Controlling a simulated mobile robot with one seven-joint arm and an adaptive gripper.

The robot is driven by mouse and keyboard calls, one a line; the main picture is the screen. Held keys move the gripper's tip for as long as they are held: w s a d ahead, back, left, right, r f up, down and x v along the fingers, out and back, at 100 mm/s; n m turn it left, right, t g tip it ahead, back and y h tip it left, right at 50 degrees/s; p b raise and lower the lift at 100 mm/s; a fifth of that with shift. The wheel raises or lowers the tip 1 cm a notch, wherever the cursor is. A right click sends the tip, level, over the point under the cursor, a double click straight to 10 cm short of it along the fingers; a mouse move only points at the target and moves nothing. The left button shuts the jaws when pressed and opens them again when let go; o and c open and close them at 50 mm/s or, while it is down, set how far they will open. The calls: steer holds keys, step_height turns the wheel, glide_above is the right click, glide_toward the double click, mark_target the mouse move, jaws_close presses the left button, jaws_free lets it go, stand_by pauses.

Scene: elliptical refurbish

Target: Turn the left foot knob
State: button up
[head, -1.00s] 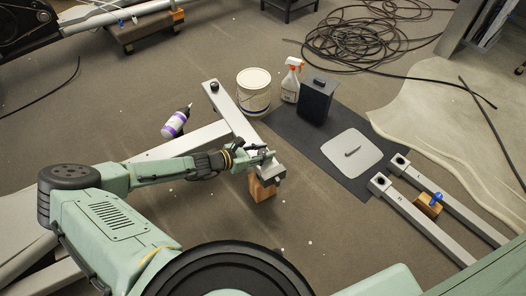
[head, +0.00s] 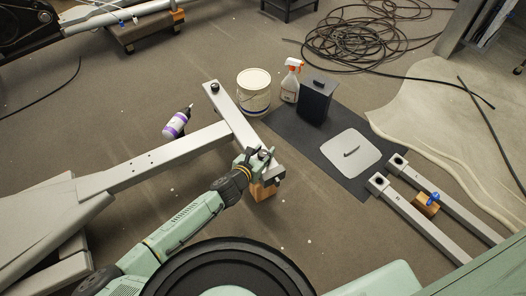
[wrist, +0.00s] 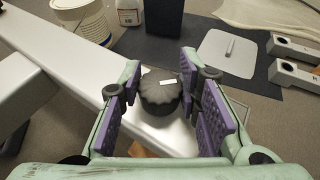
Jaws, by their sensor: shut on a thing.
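The foot knob is a black, scalloped knob (wrist: 160,96) with a small white mark, on the near end of the grey foot bar (head: 233,118). In the head view my gripper (head: 262,156) covers most of this knob. A second black knob (head: 214,87) sits on the far end of the foot bar.
A wooden block (head: 263,191) props the bar's near end. A white bucket (head: 254,93), spray bottle (head: 290,82) and black box (head: 316,100) stand beyond the bar. A purple-labelled bottle (head: 176,124) lies left. A dark mat (head: 290,132) lies right.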

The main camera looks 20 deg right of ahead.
steer(key=n+t+y, duration=0.2)
steer(key=n+y, duration=0.1)
steer(key=shift+d+r+n+t, duration=0.1)
steer(key=shift+r+n+t, duration=0.05)
steer(key=shift+n+t, duration=0.15)
steer(key=n+y+p, duration=0.2)
steer(key=n+t+y+p, duration=0.1)
steer(key=n+y+p, duration=0.1)
steer(key=y, duration=0.1)
steer(key=shift+s+r+n+t+y+p, duration=0.1)
steer(key=shift+r+n+t+y+p, duration=0.05)
steer(key=shift+n+t+y+p, duration=0.15)
steer(key=n+y+p, duration=0.2)
steer(key=n+y, duration=0.1)
steer(key=n+y+p, duration=0.1)
steer(key=y, duration=0.1)
steer(key=shift+f, duration=0.25)
steer(key=shift+f+n+g+y+p, duration=0.15)
steer(key=shift+n+g+y+p, duration=0.2)
steer(key=shift+n+g+y, duration=0.85)
steer(key=shift+n+y, duration=0.6)
steer(key=o, duration=1.2)
steer(key=shift+c, duration=0.2)
